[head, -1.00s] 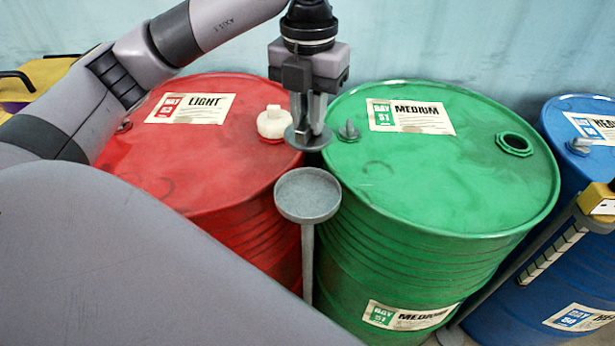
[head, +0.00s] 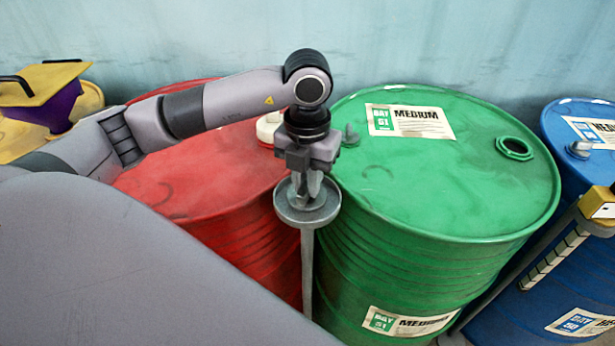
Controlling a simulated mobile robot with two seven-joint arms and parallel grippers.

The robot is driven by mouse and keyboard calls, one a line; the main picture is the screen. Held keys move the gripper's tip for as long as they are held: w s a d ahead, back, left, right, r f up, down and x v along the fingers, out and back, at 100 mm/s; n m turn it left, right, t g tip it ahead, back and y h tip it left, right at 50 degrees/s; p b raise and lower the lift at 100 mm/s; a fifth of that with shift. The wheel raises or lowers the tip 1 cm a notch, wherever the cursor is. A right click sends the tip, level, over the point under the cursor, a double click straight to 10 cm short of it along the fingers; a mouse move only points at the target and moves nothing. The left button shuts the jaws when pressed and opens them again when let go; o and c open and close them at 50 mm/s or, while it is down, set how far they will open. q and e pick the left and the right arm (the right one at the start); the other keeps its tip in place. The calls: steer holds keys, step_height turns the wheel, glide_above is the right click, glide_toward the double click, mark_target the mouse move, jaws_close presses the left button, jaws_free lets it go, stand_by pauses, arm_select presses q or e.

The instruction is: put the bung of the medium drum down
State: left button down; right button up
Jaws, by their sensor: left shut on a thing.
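The bung (head: 300,203), a grey disc, is held between the fingers of my left gripper (head: 306,190). The gripper is shut on it and points down over the small round grey dish (head: 307,217) on a thin stand. The bung is at the dish; whether it touches the dish floor I cannot tell. The green medium drum (head: 440,190) stands to the right, with an open bung hole (head: 514,147) at its far right. A small grey plug (head: 350,138) sits at the left of its top. My right gripper is not in view.
The red drum (head: 210,170) stands to the left, its white cap (head: 268,127) partly hidden by my arm. A blue drum (head: 590,165) stands at the right, with a yellow-ended grey bar (head: 600,205) before it. A yellow and purple object (head: 50,100) is at the far left.

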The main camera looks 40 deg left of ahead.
arm_select(q)
steer(key=shift+f, duration=0.2)
steer(key=c, duration=1.1)
jaws_free()
steer(key=shift+r, duration=0.1)
step_height(320, 180, up, 12)
steer(key=shift+r, duration=0.15)
